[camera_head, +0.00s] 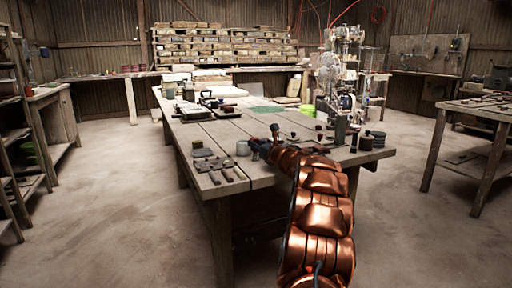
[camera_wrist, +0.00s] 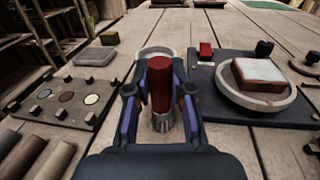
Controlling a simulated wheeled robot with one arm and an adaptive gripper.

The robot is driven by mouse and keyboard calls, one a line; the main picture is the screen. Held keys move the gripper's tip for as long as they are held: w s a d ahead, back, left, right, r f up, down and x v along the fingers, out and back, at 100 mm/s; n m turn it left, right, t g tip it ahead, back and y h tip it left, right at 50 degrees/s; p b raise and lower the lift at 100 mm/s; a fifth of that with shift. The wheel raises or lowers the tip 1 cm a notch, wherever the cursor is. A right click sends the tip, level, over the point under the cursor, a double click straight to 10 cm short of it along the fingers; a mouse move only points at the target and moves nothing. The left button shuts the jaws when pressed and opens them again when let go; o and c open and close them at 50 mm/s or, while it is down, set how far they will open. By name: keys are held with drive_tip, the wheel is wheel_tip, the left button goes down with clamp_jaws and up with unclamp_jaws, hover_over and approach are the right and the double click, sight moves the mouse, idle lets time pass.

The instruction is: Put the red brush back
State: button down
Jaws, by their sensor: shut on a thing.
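The red brush (camera_wrist: 160,82) stands roughly upright between my gripper's fingers in the wrist view, red part up and a pale ribbed part below. My gripper (camera_wrist: 158,100) is shut on it. A pale round pot (camera_wrist: 157,51) is just beyond the brush, its rim partly hidden by the brush and fingers. I cannot tell whether the brush's lower end touches the table. In the head view my gripper (camera_head: 262,147) is low over the near end of the table, and the brush cannot be made out there.
A dark board with coloured discs (camera_wrist: 98,84) lies left of my gripper, with rolls (camera_wrist: 53,160) nearer. On the right, a dark mat (camera_wrist: 205,88) carries a round dish (camera_wrist: 284,103) with a pale-topped red block and a small red object (camera_wrist: 206,50). The wooden table (camera_head: 218,129) holds several more items.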

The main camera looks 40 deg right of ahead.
drive_tip(key=shift+f, duration=0.1)
drive_tip(key=c, duration=1)
unclamp_jaws()
drive_tip(key=shift+r, duration=0.2)
drive_tip(key=s, duration=0.4)
drive_tip(key=s+a, duration=0.1)
drive_tip(key=s, duration=0.3)
drive_tip(key=s+a+p, duration=0.1)
drive_tip(key=s, duration=0.3)
drive_tip(key=shift+a, duration=0.1)
drive_tip(key=shift+w, duration=0.1)
